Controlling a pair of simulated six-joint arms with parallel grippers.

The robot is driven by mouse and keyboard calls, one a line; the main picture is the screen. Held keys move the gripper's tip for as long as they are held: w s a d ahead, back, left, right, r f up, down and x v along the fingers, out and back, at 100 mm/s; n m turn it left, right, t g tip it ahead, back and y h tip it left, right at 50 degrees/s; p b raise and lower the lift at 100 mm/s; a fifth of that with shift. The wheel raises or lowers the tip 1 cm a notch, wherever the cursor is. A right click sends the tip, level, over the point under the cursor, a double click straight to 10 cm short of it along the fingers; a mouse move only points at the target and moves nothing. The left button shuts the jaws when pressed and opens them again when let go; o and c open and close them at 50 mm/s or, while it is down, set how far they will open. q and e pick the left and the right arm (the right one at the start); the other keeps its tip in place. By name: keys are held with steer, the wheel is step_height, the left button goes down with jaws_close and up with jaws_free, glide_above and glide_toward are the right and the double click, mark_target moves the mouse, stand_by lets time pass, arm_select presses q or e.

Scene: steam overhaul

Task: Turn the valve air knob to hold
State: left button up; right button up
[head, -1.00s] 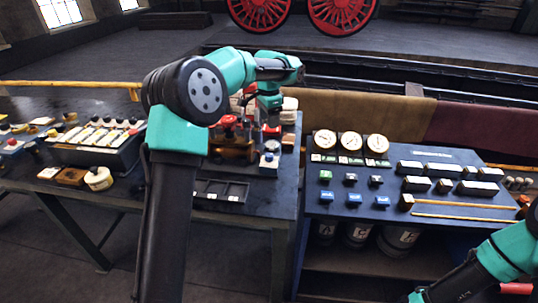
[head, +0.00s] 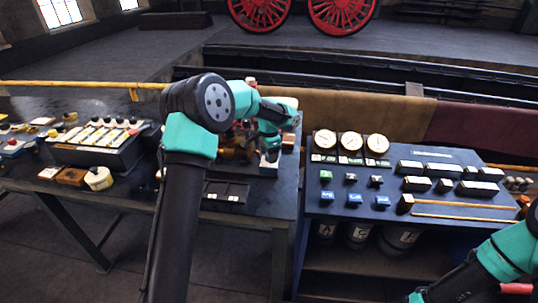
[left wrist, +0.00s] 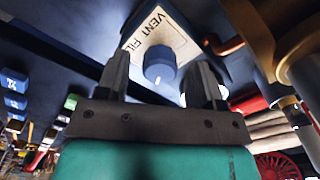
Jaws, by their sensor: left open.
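The air knob (left wrist: 160,66) is a round blue knob on a cream plate (left wrist: 143,45) lettered "VENT" and "FIL…"; the rest of the lettering is hidden. The plate sits on a blue block. My left gripper (left wrist: 158,75) is open, with one dark finger to each side of the knob in the left wrist view. I cannot tell whether either finger touches it. In the head view my left gripper (head: 271,150) is over the block at the right part of the left bench, mostly covering the knob. My right arm shows at lower right, its gripper out of view.
Brass and red fittings stand close to the left gripper. A dark tray (head: 225,194) lies in front of it. To the right is a panel with gauges (head: 351,144) and blue switches (head: 354,200). A button console (head: 100,141) stands at the left.

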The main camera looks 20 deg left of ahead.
arm_select(q)
steer(key=shift+f, duration=0.25)
steer(key=shift+c, duration=0.4)
steer(key=c, duration=0.8)
steer(key=shift+c, duration=0.2)
steer(key=shift+n, duration=0.5)
steer(key=n, duration=1)
steer(key=shift+d+n, duration=0.1)
steer(key=shift+n, duration=0.3)
